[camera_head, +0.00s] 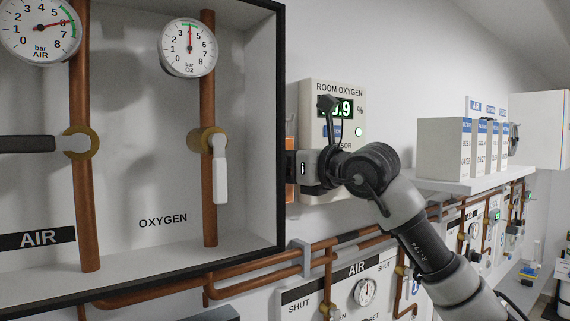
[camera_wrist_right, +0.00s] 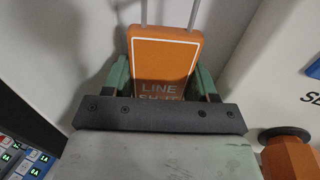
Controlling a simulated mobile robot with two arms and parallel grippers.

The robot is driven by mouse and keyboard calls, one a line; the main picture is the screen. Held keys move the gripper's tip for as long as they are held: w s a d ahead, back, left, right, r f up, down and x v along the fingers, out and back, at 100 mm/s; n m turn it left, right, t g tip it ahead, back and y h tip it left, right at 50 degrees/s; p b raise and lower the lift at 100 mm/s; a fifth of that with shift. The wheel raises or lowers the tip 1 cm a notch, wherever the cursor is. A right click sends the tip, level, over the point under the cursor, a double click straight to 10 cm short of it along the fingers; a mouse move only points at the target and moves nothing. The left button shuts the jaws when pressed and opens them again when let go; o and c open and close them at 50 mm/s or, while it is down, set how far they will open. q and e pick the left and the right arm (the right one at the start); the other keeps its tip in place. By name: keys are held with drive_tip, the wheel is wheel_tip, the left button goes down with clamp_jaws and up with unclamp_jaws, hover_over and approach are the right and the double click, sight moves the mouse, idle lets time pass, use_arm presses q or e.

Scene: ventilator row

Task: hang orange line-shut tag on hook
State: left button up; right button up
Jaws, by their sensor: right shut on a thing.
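The orange tag (camera_wrist_right: 165,55) stands between the green fingers of my right gripper (camera_wrist_right: 165,85) in the right wrist view. Its white lettering reads "LINE" above a partly hidden second word. Two thin grey strands rise from its top edge and leave the frame. In the head view my right gripper (camera_head: 296,167) is at the wall, between the valve cabinet's right edge and the room oxygen sensor. A strip of the orange tag (camera_head: 290,130) shows above it there. I cannot make out the hook in either view. My left gripper is not in view.
The open valve cabinet (camera_head: 281,60) has a protruding dark frame left of my right gripper. The white room oxygen sensor (camera_head: 345,90) is close on the right, partly behind my wrist. A shelf (camera_head: 465,183) with boxes and copper pipes (camera_head: 265,287) lie further right and below.

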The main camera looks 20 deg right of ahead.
idle(0.3)
drive_tip(key=o, duration=1.1)
drive_tip(key=b+v, duration=0.5)
drive_tip(key=v, duration=0.6)
drive_tip(key=shift+b, duration=0.35)
